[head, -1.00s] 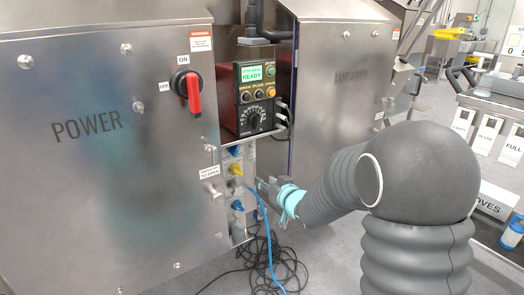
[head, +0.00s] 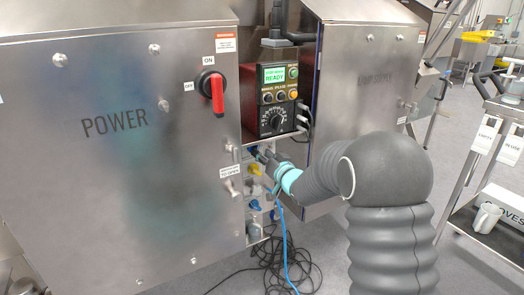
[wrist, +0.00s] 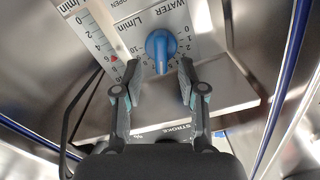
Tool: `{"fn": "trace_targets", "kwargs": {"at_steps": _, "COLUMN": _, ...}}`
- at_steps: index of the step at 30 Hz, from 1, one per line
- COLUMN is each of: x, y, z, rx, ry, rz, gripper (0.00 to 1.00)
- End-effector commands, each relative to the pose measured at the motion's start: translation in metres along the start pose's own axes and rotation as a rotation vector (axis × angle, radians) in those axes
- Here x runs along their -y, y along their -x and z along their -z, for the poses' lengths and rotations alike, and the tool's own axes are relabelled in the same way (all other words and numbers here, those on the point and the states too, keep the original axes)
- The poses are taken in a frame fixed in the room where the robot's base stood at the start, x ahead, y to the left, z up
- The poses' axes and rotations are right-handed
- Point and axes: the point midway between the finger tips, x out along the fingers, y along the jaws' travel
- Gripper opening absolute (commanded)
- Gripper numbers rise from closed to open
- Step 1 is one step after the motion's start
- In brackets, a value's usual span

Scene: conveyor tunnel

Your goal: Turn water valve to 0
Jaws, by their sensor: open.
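The water valve is a round blue knob (wrist: 160,48) with a raised ridge, on a pale panel marked WATER L/min in the wrist view. Its ridge runs nearly up and down in the picture, and dial numbers ring it, with a 0 at the right. Which end of the ridge is the pointer is unclear. My gripper (wrist: 161,75) is open, one finger on each side of the knob; I cannot tell whether they touch it. In the head view, my gripper (head: 264,157) is at the upper blue knob (head: 252,152), partly hiding it.
A yellow valve (head: 254,170) and a lower blue valve (head: 254,205) sit below on the same panel. A control box (head: 278,95) is above. Cabinets flank the narrow gap on both sides. A blue hose (head: 284,240) and black cables (head: 268,272) hang and lie below.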

Motion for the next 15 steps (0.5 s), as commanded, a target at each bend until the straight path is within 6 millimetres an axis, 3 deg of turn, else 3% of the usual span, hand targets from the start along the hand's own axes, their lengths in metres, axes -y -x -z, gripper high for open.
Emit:
{"fn": "trace_targets", "kwargs": {"at_steps": 6, "x": 0.001, "y": -0.027, "z": -0.001, "rx": 0.001, "ry": 0.0, "rz": 0.001, "gripper": 0.41}}
{"fn": "trace_targets", "kwargs": {"at_steps": 15, "x": 0.0, "y": -0.035, "z": -0.001, "rx": 0.001, "ry": 0.0, "rz": 0.0, "gripper": 0.41}}
